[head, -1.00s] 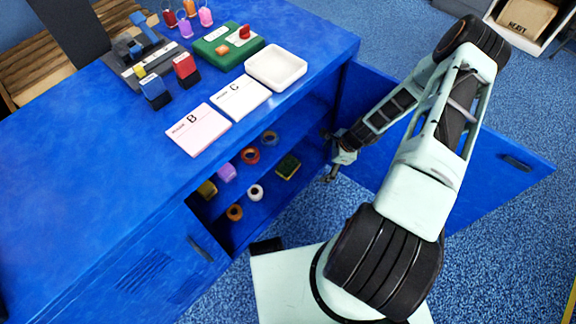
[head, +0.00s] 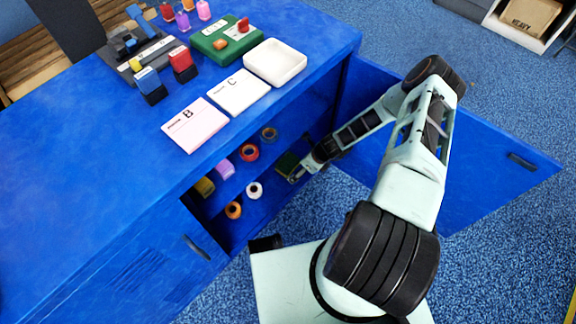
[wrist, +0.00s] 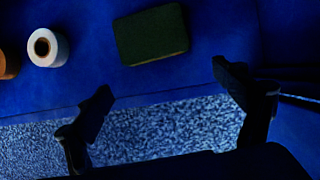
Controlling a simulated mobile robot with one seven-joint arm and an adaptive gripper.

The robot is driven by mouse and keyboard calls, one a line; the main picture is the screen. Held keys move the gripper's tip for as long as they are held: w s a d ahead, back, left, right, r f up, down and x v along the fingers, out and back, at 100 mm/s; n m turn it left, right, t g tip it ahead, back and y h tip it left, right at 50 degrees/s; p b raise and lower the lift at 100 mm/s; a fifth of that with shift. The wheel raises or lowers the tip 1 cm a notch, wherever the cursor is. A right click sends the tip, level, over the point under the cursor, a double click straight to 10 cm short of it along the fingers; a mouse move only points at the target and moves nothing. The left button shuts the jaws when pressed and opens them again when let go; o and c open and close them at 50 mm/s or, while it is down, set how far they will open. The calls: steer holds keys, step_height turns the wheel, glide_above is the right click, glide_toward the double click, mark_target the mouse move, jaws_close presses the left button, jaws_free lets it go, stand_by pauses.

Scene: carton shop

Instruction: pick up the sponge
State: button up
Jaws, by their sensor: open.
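The sponge (head: 286,164) is a dark green block on the blue cabinet's inner shelf, partly hidden by my gripper in the head view. In the wrist view the sponge (wrist: 151,35) lies flat, slightly tilted, beyond my fingertips. My gripper (head: 297,174) is at the cabinet opening, beside the sponge. In the wrist view my gripper (wrist: 164,84) is open and empty, its two fingers wide apart, with the sponge ahead of the gap between them and not touching either finger.
A white tape roll (wrist: 47,47) lies left of the sponge, with an orange roll (wrist: 8,66) farther left. Red (head: 249,152) and blue-grey (head: 269,134) rolls sit deeper on the shelf. The open cabinet door (head: 470,150) stands right of my arm.

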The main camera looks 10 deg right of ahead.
mark_target(289, 163)
steer(key=shift+w+a, duration=0.5)
steer(key=shift+w, duration=0.1)
steer(key=w+a, duration=0.1)
steer(key=w+a+b, duration=0.1)
steer(key=shift+w+a, duration=0.15)
steer(key=shift+w, duration=0.2)
steer(key=shift+b+x, duration=0.65)
steer(key=shift+x, duration=0.85)
steer(key=shift+c, duration=0.2)
steer(key=c, duration=0.8)
